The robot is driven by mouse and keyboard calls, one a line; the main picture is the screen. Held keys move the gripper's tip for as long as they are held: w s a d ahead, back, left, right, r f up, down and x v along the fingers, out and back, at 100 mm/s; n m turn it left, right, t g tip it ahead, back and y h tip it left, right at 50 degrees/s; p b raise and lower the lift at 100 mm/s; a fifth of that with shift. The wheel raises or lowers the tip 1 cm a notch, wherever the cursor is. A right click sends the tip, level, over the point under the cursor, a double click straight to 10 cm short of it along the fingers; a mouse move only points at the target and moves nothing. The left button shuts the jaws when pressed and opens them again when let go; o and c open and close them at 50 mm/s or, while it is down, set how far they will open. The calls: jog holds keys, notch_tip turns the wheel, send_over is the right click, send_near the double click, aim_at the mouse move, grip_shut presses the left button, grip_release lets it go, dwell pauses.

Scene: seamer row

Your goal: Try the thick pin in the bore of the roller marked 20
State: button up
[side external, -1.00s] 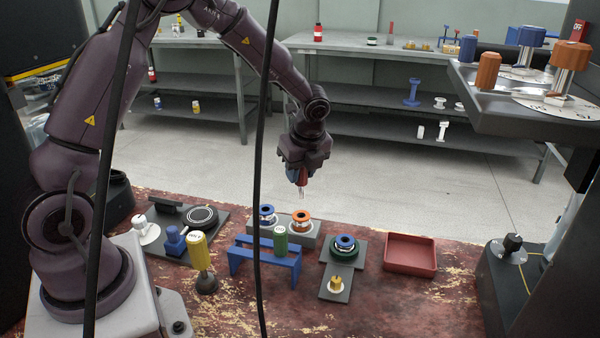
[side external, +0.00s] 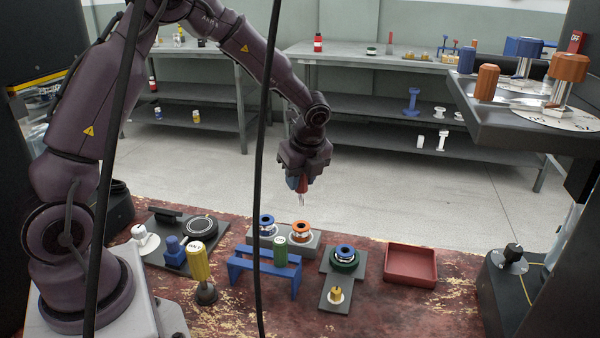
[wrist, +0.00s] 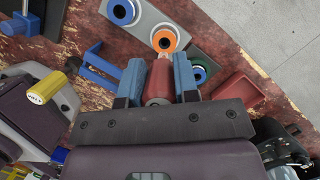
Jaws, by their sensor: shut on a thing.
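My gripper (side external: 302,183) is shut on a red-handled pin, whose handle shows between the blue fingers in the wrist view (wrist: 158,82). Its bare metal end points down, a little above the orange-rimmed roller (side external: 301,229) and apart from it. The blue-rimmed roller (side external: 267,221) stands to the left on the same grey block. Another blue-rimmed roller (side external: 345,250) sits on a green ring. In the wrist view the orange roller (wrist: 165,40) lies just beyond the handle, its bore facing up. I cannot read a 20 on any roller.
A green-handled pin (side external: 280,248) stands in the blue rack (side external: 240,268). A yellow-handled tool (side external: 196,262) stands upright on a dark base. A red tray (side external: 411,264) is empty. A small brass part (side external: 336,294) sits on a grey plate. A black cable hangs across the view.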

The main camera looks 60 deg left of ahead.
jog(key=shift+f, duration=2.6)
jog(key=shift+f, duration=0.35)
jog(key=shift+r, duration=2.55)
